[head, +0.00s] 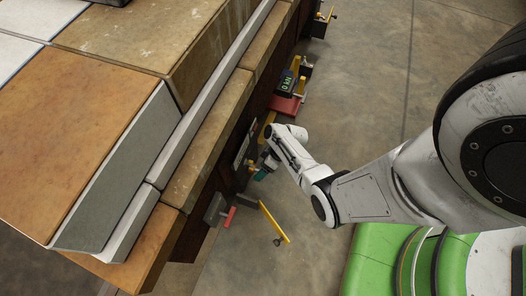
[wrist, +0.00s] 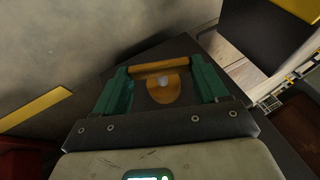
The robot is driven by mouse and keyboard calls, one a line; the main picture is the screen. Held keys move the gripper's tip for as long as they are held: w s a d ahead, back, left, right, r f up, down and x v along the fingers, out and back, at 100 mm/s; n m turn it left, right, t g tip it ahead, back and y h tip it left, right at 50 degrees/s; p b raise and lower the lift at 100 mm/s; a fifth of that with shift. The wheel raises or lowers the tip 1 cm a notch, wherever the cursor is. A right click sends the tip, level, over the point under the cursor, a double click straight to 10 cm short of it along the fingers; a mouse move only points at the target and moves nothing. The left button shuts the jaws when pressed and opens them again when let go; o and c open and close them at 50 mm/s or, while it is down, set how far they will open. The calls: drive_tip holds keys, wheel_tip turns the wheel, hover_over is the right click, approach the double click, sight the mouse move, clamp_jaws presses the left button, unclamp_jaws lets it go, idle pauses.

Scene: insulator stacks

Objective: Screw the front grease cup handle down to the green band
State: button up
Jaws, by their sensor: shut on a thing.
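My gripper (wrist: 160,72) is shut on a brass-orange grease cup handle, with one green finger at each side of it. In the wrist view the handle (wrist: 163,91) shows a crossbar above a rounded body with a pale round spot. In the head view my gripper (head: 262,169) reaches in from the right against the dark side of the stack, and only a small bit of brass shows beside its teal fingers. I cannot make out the green band in either view; the fingers and the handle's own body may hide it.
A yellow lever (head: 273,222) sticks out below my gripper, near a grey block (head: 214,209) with a red part. A gauge reading 0 kN (head: 287,84) sits on a red bracket above. Tan blocks (head: 90,120) fill the left. Bare floor (head: 370,80) lies right.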

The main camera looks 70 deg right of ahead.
drive_tip(key=o, duration=1.1)
drive_tip(key=shift+c, duration=0.2)
drive_tip(key=p+v, duration=0.5)
drive_tip(key=v, duration=0.5)
drive_tip(key=shift+s+r, duration=0.2)
drive_tip(key=shift+r, duration=0.05)
